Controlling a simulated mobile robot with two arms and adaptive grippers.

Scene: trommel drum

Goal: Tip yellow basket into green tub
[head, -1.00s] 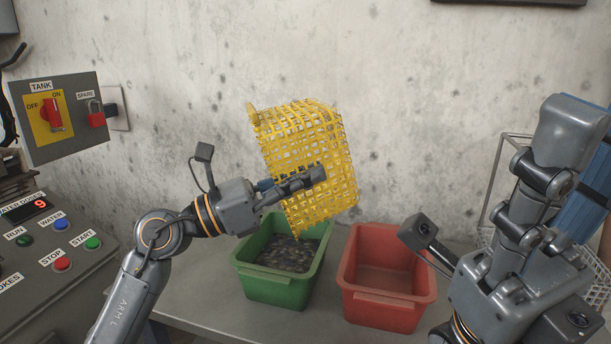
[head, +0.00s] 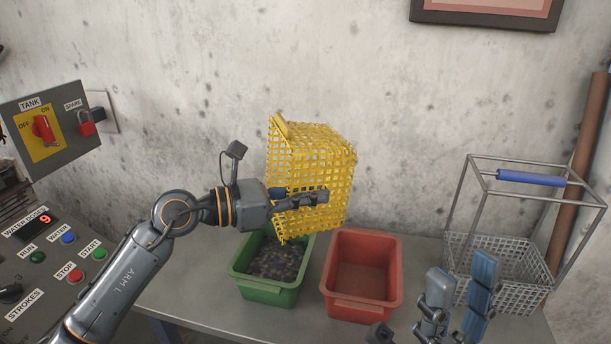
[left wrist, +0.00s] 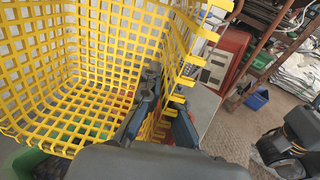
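The yellow mesh basket (head: 335,170) is held tipped on its side above the green tub (head: 268,292). My left gripper (head: 322,196) is shut on the basket's wall. In the left wrist view, the fingers (left wrist: 168,112) sit on either side of the yellow mesh (left wrist: 105,65), and no stones show in the visible part of the basket. Dark gravel (head: 278,262) lies in the green tub, whose back is partly hidden by the basket. My right gripper (head: 461,270) is low at the lower right, its blue-padded fingers apart and nothing between them.
An empty red tub (head: 363,308) stands on the grey table (head: 215,312), right of the green one. A wire basket (head: 515,270) with a blue-gripped handle (head: 530,178) stands at the right. A control panel (head: 50,250) and tank switch box (head: 50,128) are at the left.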

